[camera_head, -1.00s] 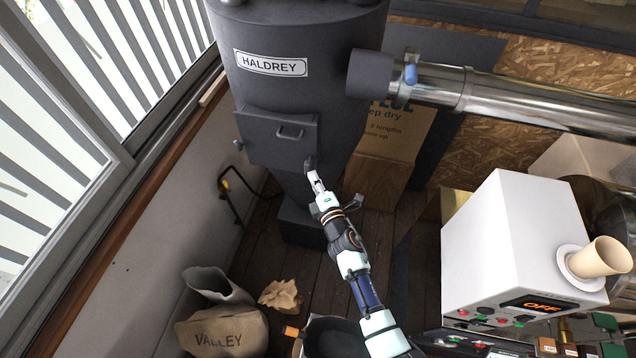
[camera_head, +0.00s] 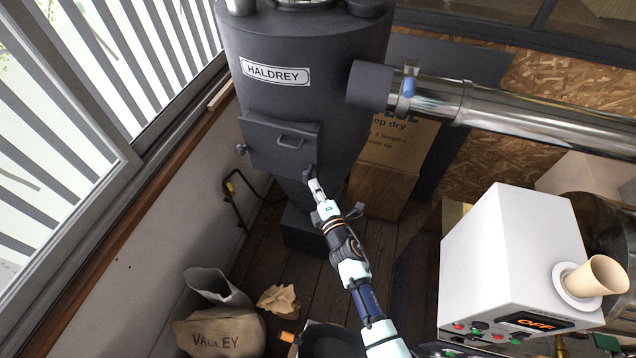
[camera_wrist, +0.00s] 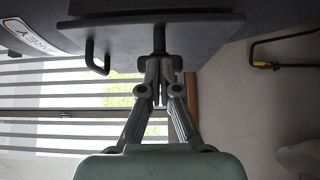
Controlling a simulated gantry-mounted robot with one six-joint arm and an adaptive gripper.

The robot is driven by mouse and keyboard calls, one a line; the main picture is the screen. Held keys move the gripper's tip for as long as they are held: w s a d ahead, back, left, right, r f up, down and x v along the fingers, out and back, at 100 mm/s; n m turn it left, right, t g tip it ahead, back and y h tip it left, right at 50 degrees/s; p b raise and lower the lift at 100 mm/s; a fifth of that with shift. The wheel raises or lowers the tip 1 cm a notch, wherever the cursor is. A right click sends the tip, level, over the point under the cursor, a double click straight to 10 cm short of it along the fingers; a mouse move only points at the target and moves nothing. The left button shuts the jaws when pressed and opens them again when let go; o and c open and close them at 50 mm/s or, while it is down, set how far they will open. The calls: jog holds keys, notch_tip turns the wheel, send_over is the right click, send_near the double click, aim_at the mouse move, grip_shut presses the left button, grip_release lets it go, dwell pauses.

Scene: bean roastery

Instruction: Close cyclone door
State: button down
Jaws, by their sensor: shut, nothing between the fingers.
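The dark grey cyclone (camera_head: 300,90) carries a HALDREY label. Its square door (camera_head: 262,145), with a bar handle (camera_head: 290,141), sits low on the front; a gap along its edges is hard to judge from above. The door (camera_wrist: 120,37) and handle (camera_wrist: 96,58) also show in the wrist view. My gripper (camera_head: 312,184) is shut and empty at the door's lower right corner. In the wrist view, my gripper (camera_wrist: 160,64) has its fingertips at a dark knob or latch (camera_wrist: 159,40) by the door's edge; I cannot tell whether they touch it.
A shiny pipe (camera_head: 540,112) runs right from the cyclone. A VALLEY sack (camera_head: 222,333) lies on the floor at lower left. A wall and window are on the left.

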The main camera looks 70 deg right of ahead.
jog(key=s+d+p, duration=0.3)
jog(key=s, duration=0.6)
jog(key=shift+s+d+p, duration=0.15)
jog(key=shift+s+p, duration=0.05)
jog(key=shift+p, duration=0.1)
jog(key=shift+f, duration=0.1)
